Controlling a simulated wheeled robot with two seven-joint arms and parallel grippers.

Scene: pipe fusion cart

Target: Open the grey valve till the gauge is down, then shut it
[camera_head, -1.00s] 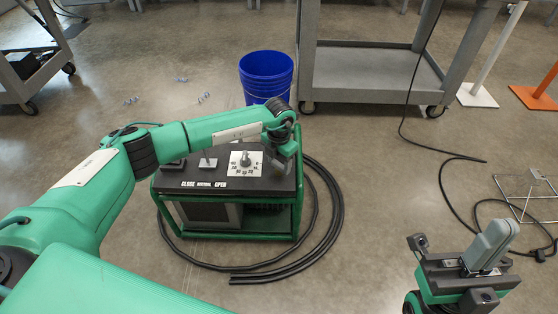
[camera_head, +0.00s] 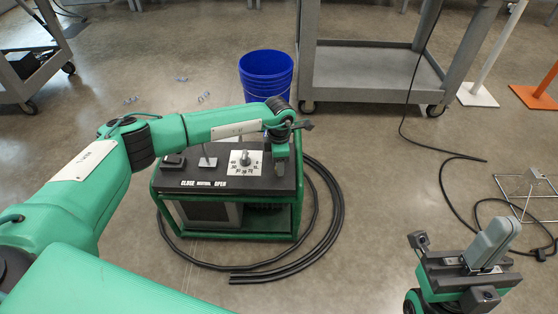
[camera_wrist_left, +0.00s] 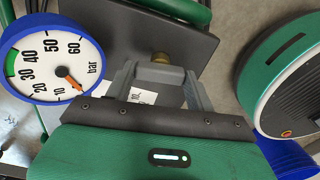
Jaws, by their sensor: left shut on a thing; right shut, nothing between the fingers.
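My left gripper (camera_head: 281,178) points down at the right end of the cart's dark top. In the left wrist view its fingers (camera_wrist_left: 160,88) are shut on the grey valve (camera_wrist_left: 158,74), one finger on each side of its handle; a brass fitting (camera_wrist_left: 160,57) shows just behind it. The gauge (camera_wrist_left: 57,68) has a blue rim and a white face marked in bar. Its orange needle points to the lower right, below the 10 mark, near the scale's low end. In the head view the arm and gripper hide the valve. My right gripper (camera_head: 485,255) is shut and empty at the lower right.
The green-framed cart (camera_head: 228,236) carries a lever (camera_head: 207,160) above CLOSE, NEUTRAL and OPEN labels, and a knob (camera_head: 245,157) on a white scale plate. Black hoses (camera_head: 338,205) loop around it. A blue bucket (camera_head: 266,75) and a grey trolley (camera_head: 372,72) stand behind.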

